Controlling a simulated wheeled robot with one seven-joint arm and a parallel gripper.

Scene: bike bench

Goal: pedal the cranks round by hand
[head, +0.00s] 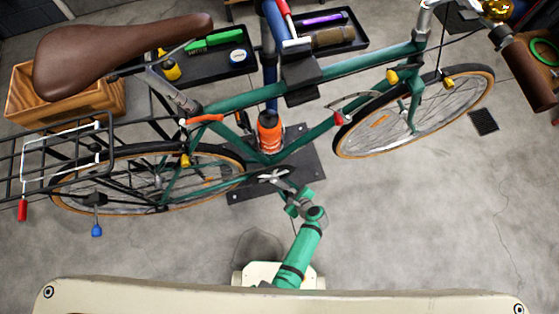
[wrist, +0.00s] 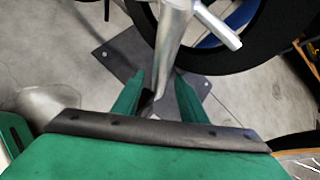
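The green bike (head: 330,68) is held in a stand. Its silver crank (head: 272,177) shows low at the middle of the frame in the head view, just beyond my gripper (head: 291,203). In the wrist view, the silver crank arm (wrist: 174,42) comes down from the top towards the gap between my gripper's green fingers (wrist: 160,82), with a short silver bar (wrist: 218,27) reaching off to the right. The fingers are apart, with gaps beside the metal; I see no clear grip on it. The crank's lower end is partly hidden.
The rear wheel (head: 225,165) and front wheel (head: 480,95) stand either side. An orange-collared stand post (head: 269,134) rises from a dark base plate (head: 305,160). Black tool trays (head: 205,72) and a wooden crate (head: 100,98) lie behind.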

